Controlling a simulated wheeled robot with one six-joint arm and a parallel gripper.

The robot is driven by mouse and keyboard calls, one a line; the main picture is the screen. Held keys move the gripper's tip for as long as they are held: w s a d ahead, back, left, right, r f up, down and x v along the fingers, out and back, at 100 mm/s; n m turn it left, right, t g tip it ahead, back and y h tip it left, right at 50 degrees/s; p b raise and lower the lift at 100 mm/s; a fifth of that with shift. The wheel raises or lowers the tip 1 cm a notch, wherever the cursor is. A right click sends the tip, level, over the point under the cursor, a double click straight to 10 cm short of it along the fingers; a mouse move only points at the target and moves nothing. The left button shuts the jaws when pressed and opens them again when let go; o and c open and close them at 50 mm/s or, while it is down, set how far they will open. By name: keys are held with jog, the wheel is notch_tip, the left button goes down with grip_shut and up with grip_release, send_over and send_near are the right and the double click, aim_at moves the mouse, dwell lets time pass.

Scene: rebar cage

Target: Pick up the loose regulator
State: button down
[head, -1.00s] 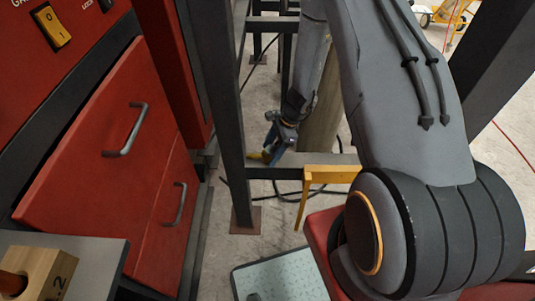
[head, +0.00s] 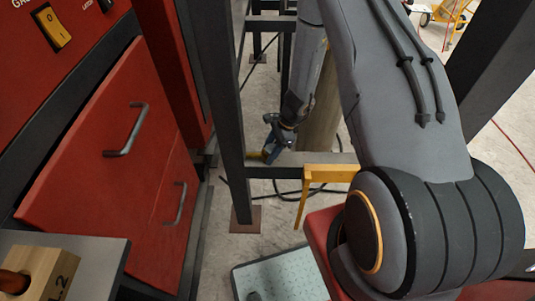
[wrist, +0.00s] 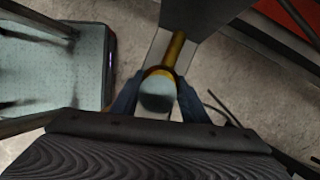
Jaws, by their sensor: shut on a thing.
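The regulator (wrist: 173,52) shows in the wrist view as a yellow brass-like stem with a round, grey-faced, yellow-rimmed end between the blue fingers. My gripper (wrist: 158,98) is shut on that round end. In the head view my gripper (head: 270,151) is small and far down, at the grey crossbar behind the dark upright post. Only a bit of yellow, likely the regulator (head: 254,155), shows at its fingertips there. The stem lies over a pale grey bar in the wrist view. I cannot tell whether it touches the bar.
A dark upright post (head: 226,120) and a grey crossbar (head: 290,170) stand close around my gripper. A yellow bracket (head: 331,172) is to the right. Red drawers (head: 110,165) fill the left. A pale-topped platform (head: 275,277) is on the floor in front. Black cable lies near the bar.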

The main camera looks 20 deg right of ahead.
aim_at(268, 148)
jog(key=shift+r, duration=0.1)
jog(key=shift+w+r+b, duration=0.1)
jog(key=shift+r+b, duration=0.55)
jog(key=shift+r, duration=0.85)
jog(key=shift+d+r, duration=0.15)
jog(key=shift+d, duration=0.1)
jog(key=s+d+b, duration=0.1)
jog(key=d+b, duration=0.3)
jog(key=d, duration=1.4)
jog(key=a+n, duration=0.2)
jog(key=a, duration=0.1)
jog(key=a+r+n+g, duration=0.1)
jog(key=a+n, duration=0.1)
jog(key=a, duration=0.1)
jog(key=a+r+n+g+h, duration=0.1)
jog(key=a+n, duration=0.2)
jog(key=shift+s, duration=0.15)
jog(key=s+a+r+n+g+h, duration=0.2)
jog(key=a+r+n+h, duration=0.1)
jog(key=a+n, duration=0.6)
jog(key=shift+a+r+n+g+h, duration=0.3)
jog(key=shift+a+r+n, duration=0.15)
jog(key=shift+n, duration=0.85)
